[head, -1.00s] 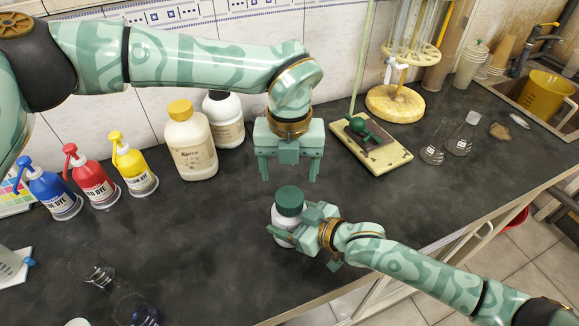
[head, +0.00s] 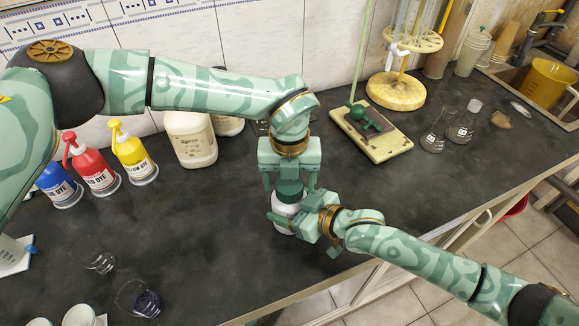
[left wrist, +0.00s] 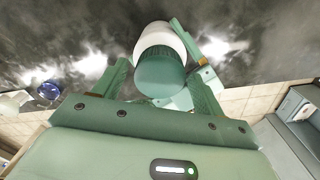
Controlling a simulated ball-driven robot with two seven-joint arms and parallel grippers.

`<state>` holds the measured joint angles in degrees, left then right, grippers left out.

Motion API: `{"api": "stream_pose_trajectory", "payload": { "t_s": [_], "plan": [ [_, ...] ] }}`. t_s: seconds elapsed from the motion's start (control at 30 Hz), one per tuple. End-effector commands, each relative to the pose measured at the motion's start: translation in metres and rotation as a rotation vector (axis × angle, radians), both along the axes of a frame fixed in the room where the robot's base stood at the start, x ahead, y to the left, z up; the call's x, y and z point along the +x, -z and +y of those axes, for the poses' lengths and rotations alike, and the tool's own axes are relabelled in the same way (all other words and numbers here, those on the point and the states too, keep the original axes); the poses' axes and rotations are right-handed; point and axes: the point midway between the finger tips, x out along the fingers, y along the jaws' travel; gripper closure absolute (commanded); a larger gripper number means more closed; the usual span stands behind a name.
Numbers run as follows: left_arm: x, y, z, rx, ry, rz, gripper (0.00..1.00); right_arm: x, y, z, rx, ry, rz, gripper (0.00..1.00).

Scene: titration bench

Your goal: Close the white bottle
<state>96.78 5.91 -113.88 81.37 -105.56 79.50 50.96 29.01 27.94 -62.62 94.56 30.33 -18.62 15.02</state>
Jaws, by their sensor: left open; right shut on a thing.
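The white bottle (head: 287,209) stands upright on the dark bench with a green cap (head: 289,190) on its top. My right gripper (head: 284,218) is shut on the bottle's body from the right. My left gripper (head: 290,186) points down over the bottle, open, with one finger on each side of the cap. In the left wrist view the cap (left wrist: 160,75) sits on the white bottle (left wrist: 160,37) between the open fingers, with a gap showing beside it. Whether the cap is screwed tight cannot be seen.
Blue, red (head: 95,172) and yellow (head: 132,155) dye bottles and a large cream bottle (head: 190,138) stand to the left. A balance-like device (head: 385,145) and flasks (head: 460,128) stand to the right. Small glass vessels (head: 140,300) are at the front left.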

Motion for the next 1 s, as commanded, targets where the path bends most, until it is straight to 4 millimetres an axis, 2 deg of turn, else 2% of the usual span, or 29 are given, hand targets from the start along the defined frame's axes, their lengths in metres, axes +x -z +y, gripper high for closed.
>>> {"api": "stream_pose_trajectory", "payload": {
  "t_s": [0.37, 0.4, 0.53, 0.57, 0.67, 0.7, 0.77, 1.0],
  "plan": [
    [-0.0001, 0.0066, 0.0, 0.0, 0.001, -0.001, 0.29, 0.0002, 0.0, -0.0002, 0.0, 0.001, 0.0, 0.92],
    [-0.0001, 0.0066, 0.0, 0.0, 0.001, -0.001, 0.35, 0.0003, -0.0001, -0.0002, 0.0, 0.0, 0.0, 0.92],
    [-0.0001, 0.0065, 0.0, 0.0, 0.001, -0.001, 0.71, 0.0002, 0.0, -0.0002, 0.0, 0.001, 0.0, 0.92],
    [-0.0001, 0.0065, 0.0, 0.0, 0.001, -0.001, 0.74, 0.0002, 0.0, -0.0002, 0.0, 0.001, 0.0, 0.92],
    [-0.0001, 0.0064, 0.0, 0.0, 0.001, -0.001, 0.75, 0.0002, 0.0, -0.0002, 0.0, 0.001, 0.0, 0.92],
    [-0.0001, 0.0064, -0.0001, 0.0, 0.001, 0.0, 0.39, 0.0002, 0.0, -0.0002, 0.0, 0.001, 0.0, 0.92],
    [-0.0001, 0.0064, -0.0001, 0.0, 0.001, 0.0, 0.26, 0.0002, 0.0, -0.0002, 0.0, 0.001, 0.0, 0.92],
    [-0.0001, 0.0062, 0.0, 0.0, 0.001, -0.001, 0.26, 0.0002, 0.0, -0.0002, 0.0, 0.001, 0.0, 0.92]
  ]
}}
